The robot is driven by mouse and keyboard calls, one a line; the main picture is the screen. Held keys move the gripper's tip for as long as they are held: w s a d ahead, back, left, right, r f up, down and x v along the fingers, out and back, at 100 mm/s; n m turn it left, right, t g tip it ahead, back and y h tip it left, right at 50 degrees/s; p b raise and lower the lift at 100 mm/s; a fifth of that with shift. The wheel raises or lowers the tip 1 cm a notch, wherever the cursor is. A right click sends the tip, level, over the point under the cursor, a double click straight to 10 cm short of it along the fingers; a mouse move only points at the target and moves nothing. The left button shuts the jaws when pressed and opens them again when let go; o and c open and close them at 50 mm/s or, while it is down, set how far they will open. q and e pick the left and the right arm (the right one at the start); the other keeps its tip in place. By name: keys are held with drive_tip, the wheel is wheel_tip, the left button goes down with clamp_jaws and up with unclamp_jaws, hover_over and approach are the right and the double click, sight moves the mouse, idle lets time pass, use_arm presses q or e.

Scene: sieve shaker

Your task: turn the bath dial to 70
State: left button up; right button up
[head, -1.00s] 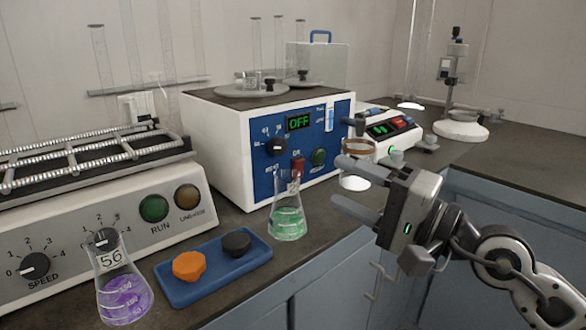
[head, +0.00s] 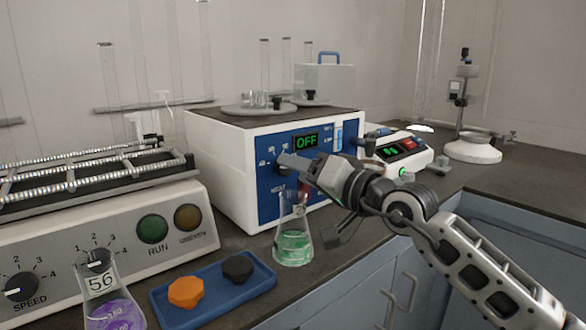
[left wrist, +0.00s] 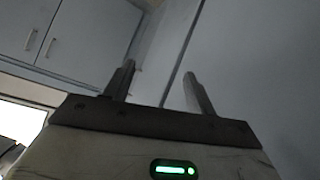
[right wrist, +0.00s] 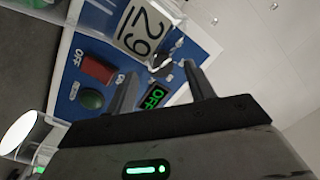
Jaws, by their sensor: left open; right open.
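The bath is a white box with a blue front panel (head: 268,205); its green display (head: 307,141) reads OFF. The dark bath dial (right wrist: 160,64) shows between my right fingers in the right wrist view. In the head view it is mostly hidden behind the fingers. My right gripper (head: 291,164) is open in front of the panel, its fingertips (right wrist: 157,80) pointing at the dial. I cannot tell whether they touch it. My left gripper (left wrist: 158,72) is open and empty, facing cabinets and wall; it is outside the head view.
A flask with green liquid (head: 293,245) stands before the bath, below my right gripper. A blue tray (head: 232,287) holds orange and black knobs. A purple flask (head: 112,310) stands near the shaker (head: 140,225). Another instrument (head: 405,150) sits right of the bath.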

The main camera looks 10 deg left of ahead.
sight(283, 171)
drive_tip(key=shift+x, duration=1.25)
drive_tip(key=c, duration=1)
drive_tip(key=shift+m, duration=0.3)
drive_tip(key=shift+f+m+t+b, duration=0.1)
drive_tip(key=shift+m+t+b, duration=0.3)
drive_tip(key=shift+m, duration=2.8)
